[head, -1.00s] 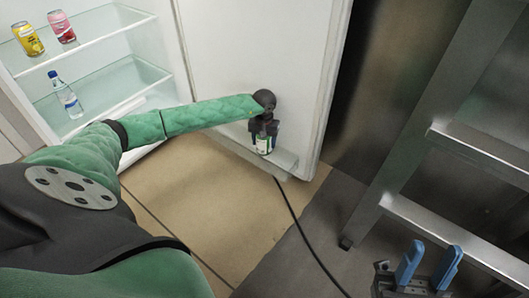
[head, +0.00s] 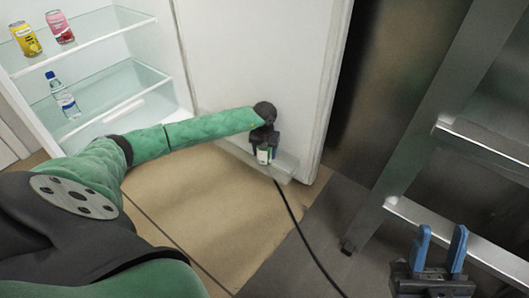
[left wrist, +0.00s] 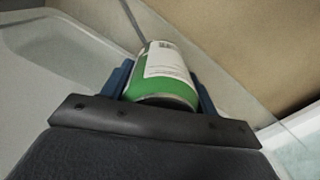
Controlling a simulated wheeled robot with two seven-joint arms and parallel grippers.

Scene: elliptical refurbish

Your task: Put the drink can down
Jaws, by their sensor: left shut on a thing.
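The drink can (left wrist: 163,72) is green and white, seen in the left wrist view between the two blue fingers. My left gripper (head: 265,147) is shut on it. In the head view the can (head: 264,155) shows just below the gripper, at the fridge door's low shelf (head: 287,164). I cannot tell whether its base touches the shelf. My right gripper (head: 440,250) has its two blue fingers apart and empty, at the lower right.
The open fridge holds a yellow can (head: 26,39) and a pink can (head: 60,27) on its upper glass shelf and a water bottle (head: 63,96) below. A metal ladder-like frame (head: 410,165) stands at right. A black cable (head: 300,235) crosses the floor.

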